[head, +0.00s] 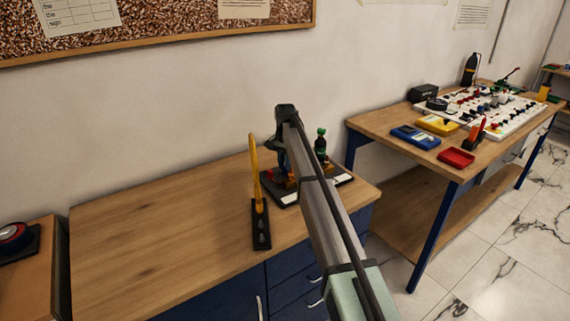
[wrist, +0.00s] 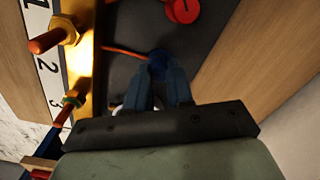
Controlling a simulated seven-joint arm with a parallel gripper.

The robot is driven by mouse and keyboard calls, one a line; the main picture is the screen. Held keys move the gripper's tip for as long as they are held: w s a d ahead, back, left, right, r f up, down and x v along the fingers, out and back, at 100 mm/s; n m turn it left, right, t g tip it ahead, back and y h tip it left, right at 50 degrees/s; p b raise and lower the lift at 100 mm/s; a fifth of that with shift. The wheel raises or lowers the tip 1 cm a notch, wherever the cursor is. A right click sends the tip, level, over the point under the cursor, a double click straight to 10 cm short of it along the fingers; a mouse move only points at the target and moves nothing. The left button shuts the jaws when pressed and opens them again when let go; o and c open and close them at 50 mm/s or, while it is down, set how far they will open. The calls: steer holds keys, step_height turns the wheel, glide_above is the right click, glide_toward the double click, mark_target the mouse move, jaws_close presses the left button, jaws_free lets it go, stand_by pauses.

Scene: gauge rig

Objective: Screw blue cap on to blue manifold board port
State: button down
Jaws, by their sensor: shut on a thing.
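My gripper (wrist: 158,82) is shut in the wrist view, its two dark blue-grey fingers close together. A small blue piece, apparently the blue cap (wrist: 157,58), shows at the fingertips. A thin orange cord runs to it from the yellow block side. The dark manifold board (wrist: 125,28) lies under the fingers; it also shows on the left bench in the head view (head: 343,180). Whether the cap sits on a port is hidden by the fingers. In the head view my arm hides much of the board and the gripper's tips.
Beside the fingers, a yellow block (wrist: 82,60) carries red-ended fittings, next to a white strip numbered 1, 2, 3. A red round cap (wrist: 182,10) lies beyond. A yellow upright tool (head: 256,175) stands left of the board. The bench's left side is clear.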

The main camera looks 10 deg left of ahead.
steer(key=m, duration=0.5)
steer(key=shift+s+d, duration=0.1)
steer(key=shift+d, duration=0.15)
steer(key=shift+m, duration=0.9)
steer(key=m, duration=0.3)
steer(key=shift+d+m, duration=0.1)
steer(key=shift+m, duration=0.2)
steer(key=shift+m, duration=1.3)
steer(key=c, duration=1.4)
jaws_free()
steer(key=shift+o, duration=1.2)
